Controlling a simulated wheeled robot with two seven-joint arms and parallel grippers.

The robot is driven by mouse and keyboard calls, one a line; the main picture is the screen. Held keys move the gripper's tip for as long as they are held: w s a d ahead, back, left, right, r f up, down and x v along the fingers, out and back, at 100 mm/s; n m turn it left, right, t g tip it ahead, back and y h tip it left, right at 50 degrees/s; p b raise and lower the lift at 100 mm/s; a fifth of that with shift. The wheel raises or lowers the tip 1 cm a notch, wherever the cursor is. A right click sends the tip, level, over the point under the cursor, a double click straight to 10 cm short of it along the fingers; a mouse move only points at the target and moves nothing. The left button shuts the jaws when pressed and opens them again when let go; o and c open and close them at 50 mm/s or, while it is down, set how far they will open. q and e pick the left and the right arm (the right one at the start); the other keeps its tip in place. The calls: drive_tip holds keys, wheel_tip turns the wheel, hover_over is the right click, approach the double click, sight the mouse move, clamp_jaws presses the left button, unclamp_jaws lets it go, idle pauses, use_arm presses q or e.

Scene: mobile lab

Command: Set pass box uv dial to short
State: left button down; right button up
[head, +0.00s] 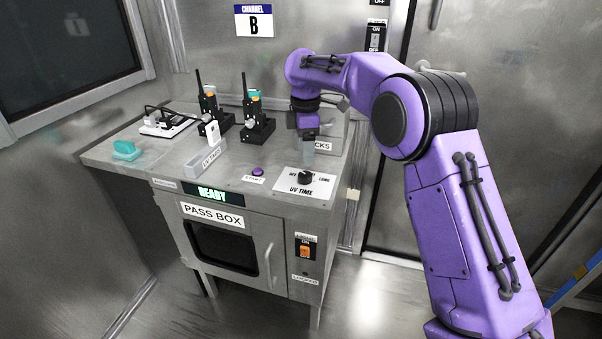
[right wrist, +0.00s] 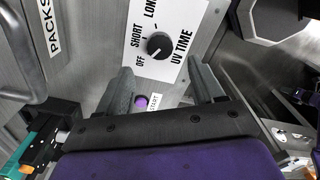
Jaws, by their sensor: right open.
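The black UV time dial (head: 305,177) sits on a white plate (head: 318,188) at the front right of the pass box top. In the right wrist view the dial (right wrist: 159,45) has OFF, SHORT and LONG around it. Its pale pointer mark seems to face OFF, though it is small. My right gripper (head: 308,146) is above the counter, behind the dial in the head view. In the right wrist view its two grey fingers (right wrist: 163,84) are apart and empty, with the dial ahead between and beyond them.
The pass box (head: 256,218) shows a READY display (head: 213,195). A purple start button (head: 257,171) is left of the dial. Black radios (head: 257,125) stand at the counter's back, and a UV pass holder (head: 206,160) lies further left. An orange lower switch (head: 305,252) is on the front.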

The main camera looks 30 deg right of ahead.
sight(305, 173)
wheel_tip(305, 173, down, 7)
drive_tip(key=shift+w+f+b, duration=0.1)
drive_tip(key=shift+f+b, duration=0.05)
drive_tip(key=shift+b, duration=0.4)
drive_tip(key=c, duration=1)
drive_tip(key=shift+r+p, duration=0.25)
drive_tip(key=shift+p, duration=0.4)
drive_tip(key=shift+c, duration=0.3)
drive_tip(key=m+p, duration=0.1)
drive_tip(key=p, duration=0.3)
drive_tip(key=r+m+p, duration=0.1)
drive_tip(key=m+p, duration=0.1)
drive_tip(key=p, duration=0.3)
drive_tip(key=shift+m, duration=0.3)
drive_tip(key=m+p, duration=0.2)
drive_tip(key=p, duration=0.1)
drive_tip(key=m+p, duration=0.2)
drive_tip(key=p, duration=0.2)
drive_tip(key=shift+f, duration=0.35)
drive_tip(key=shift+d+f+m+p, duration=0.1)
drive_tip(key=shift+f+m+p, duration=0.05)
drive_tip(key=shift+m+p, duration=0.75)
drive_tip(key=shift+f+m+p, duration=0.1)
drive_tip(key=shift+m+p, duration=0.45)
drive_tip(key=shift+m, duration=0.65)
